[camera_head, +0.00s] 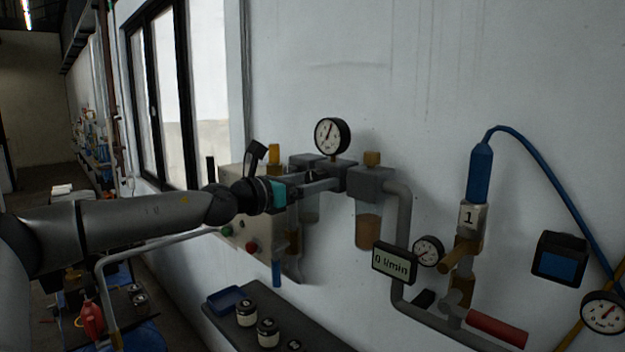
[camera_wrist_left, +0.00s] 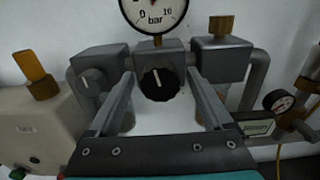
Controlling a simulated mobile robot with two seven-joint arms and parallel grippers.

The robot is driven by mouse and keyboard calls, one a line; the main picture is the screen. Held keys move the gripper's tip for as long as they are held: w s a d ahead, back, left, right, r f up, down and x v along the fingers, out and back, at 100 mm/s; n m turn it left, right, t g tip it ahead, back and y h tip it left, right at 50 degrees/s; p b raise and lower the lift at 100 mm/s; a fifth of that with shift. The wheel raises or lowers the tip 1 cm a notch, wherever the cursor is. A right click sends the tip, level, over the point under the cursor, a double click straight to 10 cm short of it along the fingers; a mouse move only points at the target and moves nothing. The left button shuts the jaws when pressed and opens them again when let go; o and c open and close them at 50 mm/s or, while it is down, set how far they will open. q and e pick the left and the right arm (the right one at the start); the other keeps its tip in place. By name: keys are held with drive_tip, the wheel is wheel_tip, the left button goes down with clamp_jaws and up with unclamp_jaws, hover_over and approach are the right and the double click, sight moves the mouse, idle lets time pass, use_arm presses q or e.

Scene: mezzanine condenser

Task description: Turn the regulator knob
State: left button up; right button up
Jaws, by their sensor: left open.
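The regulator knob (camera_wrist_left: 159,85) is round and black with a white mark, set below the pressure gauge (camera_wrist_left: 154,12) on a grey block. In the left wrist view it shows between the two fingers of my left gripper (camera_wrist_left: 158,78). In the head view my left gripper (camera_head: 322,181) is open in front of the regulator block, below the gauge (camera_head: 332,136), and mostly hides the knob. I cannot tell whether the fingers touch the knob. My right gripper is not in view.
A flow display (camera_head: 395,262) reads "0 l/min" on the pipe at right. A filter bowl (camera_head: 368,231) hangs beside the regulator. A control box (camera_wrist_left: 32,130) with buttons stands left. A shelf with jars (camera_head: 268,332) lies below. A window is at far left.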

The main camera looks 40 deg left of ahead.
use_arm(q)
clamp_jaws()
idle(0.5)
